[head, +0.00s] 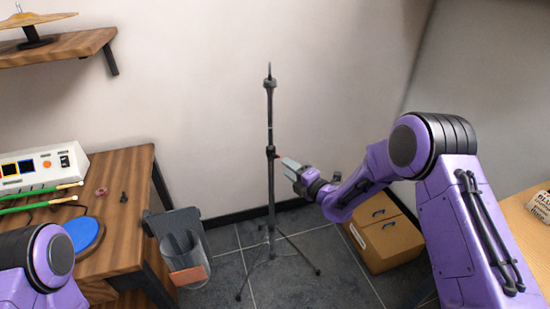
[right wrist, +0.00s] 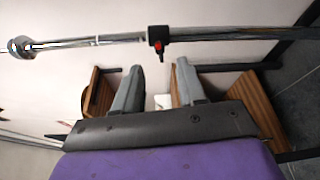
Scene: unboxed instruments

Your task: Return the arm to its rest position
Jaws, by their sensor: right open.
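My right arm comes in from the right in the head view. Its gripper (head: 290,165) points left toward a thin dark stand (head: 271,190) that stands upright on three spread legs. In the right wrist view, the two grey fingers of the right gripper (right wrist: 158,85) are apart with nothing held between them. The stand's chrome and black pole (right wrist: 220,34) crosses beyond the fingertips, with a red-marked clamp (right wrist: 157,40). The pole is not between the fingers. Of my left arm only purple links show at the lower left; its gripper is out of view.
A wooden table (head: 125,210) at left holds a white device (head: 45,167), green sticks (head: 40,193) and a blue disc (head: 84,232). A grey holder (head: 180,247) hangs at its edge. A cardboard box (head: 385,238) is on the floor beneath my right arm. A shelf (head: 60,47) holds a cymbal.

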